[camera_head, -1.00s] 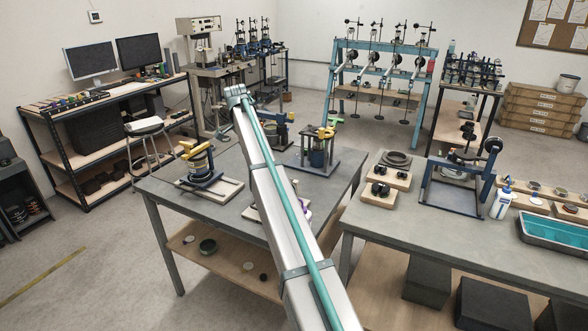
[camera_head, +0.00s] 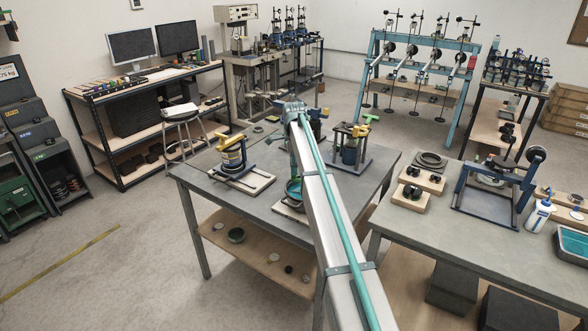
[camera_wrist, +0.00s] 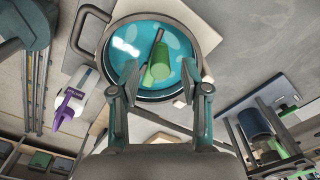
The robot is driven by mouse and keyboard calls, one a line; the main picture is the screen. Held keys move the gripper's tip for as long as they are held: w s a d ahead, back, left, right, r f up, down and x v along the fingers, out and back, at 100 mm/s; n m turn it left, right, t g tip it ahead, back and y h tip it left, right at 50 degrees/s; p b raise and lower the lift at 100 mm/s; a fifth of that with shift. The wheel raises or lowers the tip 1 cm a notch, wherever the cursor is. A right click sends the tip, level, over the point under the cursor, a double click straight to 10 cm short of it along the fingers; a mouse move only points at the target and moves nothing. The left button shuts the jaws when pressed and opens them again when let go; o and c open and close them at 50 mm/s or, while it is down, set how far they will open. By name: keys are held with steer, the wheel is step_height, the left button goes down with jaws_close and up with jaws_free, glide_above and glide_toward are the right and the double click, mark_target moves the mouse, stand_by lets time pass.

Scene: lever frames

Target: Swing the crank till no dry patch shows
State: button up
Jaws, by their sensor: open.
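A round dark-rimmed pan (camera_wrist: 211,36) with a glossy blue inside lies below my gripper in the wrist view. Pale patches (camera_wrist: 127,46) show on the blue surface. A crank with a green grip (camera_wrist: 158,65) and a thin dark rod stands inside the pan. My gripper (camera_wrist: 160,76) is open, its two teal fingers apart on either side of the green grip near the pan's near edge. I cannot tell whether either finger touches it. In the head view the pan (camera_head: 293,188) sits on the grey table, partly hidden by my arm.
A white bottle with a purple part (camera_wrist: 70,107) is left of the pan in the wrist view. A framed device with a blue cylinder (camera_wrist: 258,124) stands to the right. A yellow-topped device (camera_head: 233,156) stands left on the same table (camera_head: 262,205).

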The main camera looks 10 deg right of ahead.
steer(key=shift+f, duration=1.3)
steer(key=shift+c, duration=0.2)
jaws_close()
